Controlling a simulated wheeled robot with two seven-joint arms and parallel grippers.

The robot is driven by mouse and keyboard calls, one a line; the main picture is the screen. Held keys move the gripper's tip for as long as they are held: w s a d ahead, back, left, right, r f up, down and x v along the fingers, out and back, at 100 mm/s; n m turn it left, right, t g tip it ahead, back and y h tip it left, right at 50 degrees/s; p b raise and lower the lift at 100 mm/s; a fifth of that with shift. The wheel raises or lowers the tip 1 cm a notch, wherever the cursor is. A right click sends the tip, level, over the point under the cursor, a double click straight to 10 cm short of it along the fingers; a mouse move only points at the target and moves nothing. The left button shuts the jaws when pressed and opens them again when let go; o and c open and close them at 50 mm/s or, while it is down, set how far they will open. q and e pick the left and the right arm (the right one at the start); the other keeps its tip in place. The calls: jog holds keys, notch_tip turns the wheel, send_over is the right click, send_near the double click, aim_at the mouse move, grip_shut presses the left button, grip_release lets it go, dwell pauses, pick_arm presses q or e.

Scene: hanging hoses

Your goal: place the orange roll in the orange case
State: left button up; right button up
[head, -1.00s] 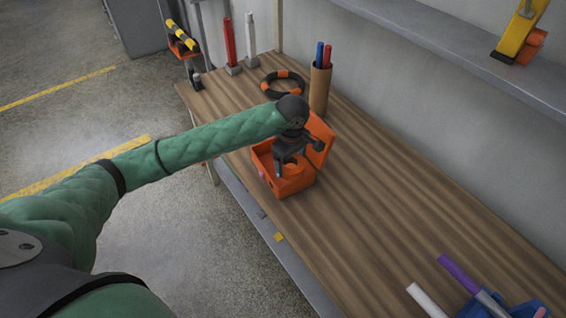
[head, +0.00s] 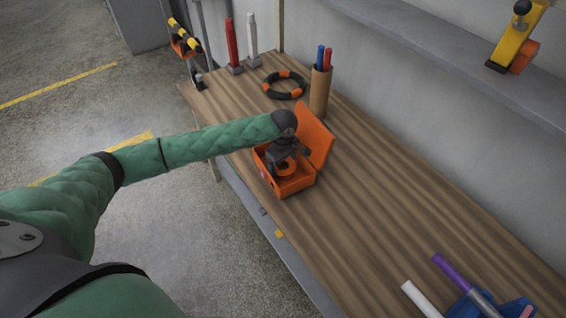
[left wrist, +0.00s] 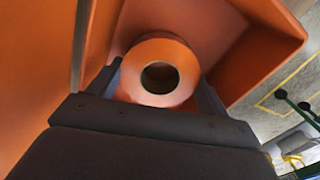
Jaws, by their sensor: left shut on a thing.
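The orange case (head: 297,184) stands on the wooden bench with its lid (head: 316,136) raised on the far right side. My left gripper (head: 285,166) is over and partly inside the case, pointing down. It is shut on the orange roll (head: 287,170), which is mostly hidden by the gripper in the head view. In the left wrist view the roll (left wrist: 158,72) shows end-on with a dark round hole, between the fingers, with the case walls (left wrist: 255,50) around it. I cannot tell whether the roll touches the case floor. My right gripper is not in view.
A cardboard tube with pens (head: 320,90) and a black-and-orange ring (head: 284,85) stand behind the case. Red (head: 233,45) and white (head: 252,40) sticks stand at the far end. A blue holder (head: 480,305) is near right. The bench (head: 390,200) between is clear.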

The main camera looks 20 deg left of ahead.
aim_at(283, 166)
pick_arm(q)
jog(key=o, duration=0.8)
jog(key=shift+f, duration=0.1)
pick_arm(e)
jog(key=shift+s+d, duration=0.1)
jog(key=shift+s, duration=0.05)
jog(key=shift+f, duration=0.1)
pick_arm(q)
jog(key=shift+r, duration=0.2)
jog(key=shift+r+b, duration=0.35)
notch_tip(283, 166, up, 11)
jog(key=b, duration=0.3)
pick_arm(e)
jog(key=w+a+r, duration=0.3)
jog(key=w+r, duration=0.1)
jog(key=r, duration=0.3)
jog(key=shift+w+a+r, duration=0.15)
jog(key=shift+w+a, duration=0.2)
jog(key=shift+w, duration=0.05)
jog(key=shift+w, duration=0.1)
